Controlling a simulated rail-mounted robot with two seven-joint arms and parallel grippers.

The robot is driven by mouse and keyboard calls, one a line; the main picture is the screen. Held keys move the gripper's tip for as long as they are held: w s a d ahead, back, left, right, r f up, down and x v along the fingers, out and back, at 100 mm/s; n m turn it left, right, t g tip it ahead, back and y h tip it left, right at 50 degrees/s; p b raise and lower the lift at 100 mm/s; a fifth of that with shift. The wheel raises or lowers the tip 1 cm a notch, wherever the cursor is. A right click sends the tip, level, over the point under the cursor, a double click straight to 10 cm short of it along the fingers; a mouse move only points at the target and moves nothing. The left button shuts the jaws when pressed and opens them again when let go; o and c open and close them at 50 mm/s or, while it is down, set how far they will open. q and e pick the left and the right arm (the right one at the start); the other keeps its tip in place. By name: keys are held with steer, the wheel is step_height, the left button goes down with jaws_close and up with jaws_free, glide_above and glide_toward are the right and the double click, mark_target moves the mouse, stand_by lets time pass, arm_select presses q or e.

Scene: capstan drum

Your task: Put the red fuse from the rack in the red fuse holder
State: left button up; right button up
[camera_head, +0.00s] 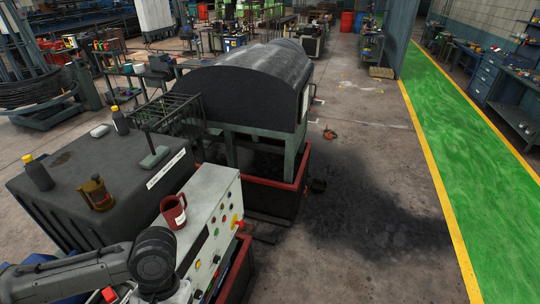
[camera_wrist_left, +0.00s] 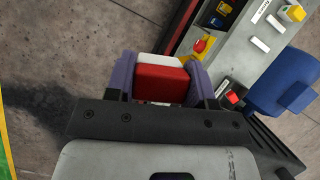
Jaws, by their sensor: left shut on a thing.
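A red and white block, which looks like the red fuse (camera_wrist_left: 162,80), sits between the purple fingertips of my left gripper (camera_wrist_left: 161,77) in the left wrist view. The fingers are shut on its sides. Beyond it, at the upper right, is the control panel (camera_wrist_left: 240,45), apart from the fuse. A small red part (camera_wrist_left: 232,97) shows low on the panel; I cannot tell whether it is the red fuse holder. In the head view my left arm comes in at the bottom left, beside the console (camera_head: 215,190); its fingers are hidden. My right gripper is not seen.
A red knob on yellow (camera_wrist_left: 203,43) and a yellow part (camera_wrist_left: 293,13) stand out from the panel. A blue object (camera_wrist_left: 285,92) is at the right. A red mug (camera_head: 173,211) stands on the console. Concrete floor (camera_head: 370,170) lies clear to the right.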

arm_select(q)
steer(key=shift+w+a+r, duration=0.2)
steer(key=shift+w+r, duration=0.15)
steer(key=shift+r, duration=0.15)
steer(key=shift+w+r, duration=0.2)
steer(key=shift+r, duration=0.3)
steer(key=shift+f, duration=0.1)
stand_by(0.3)
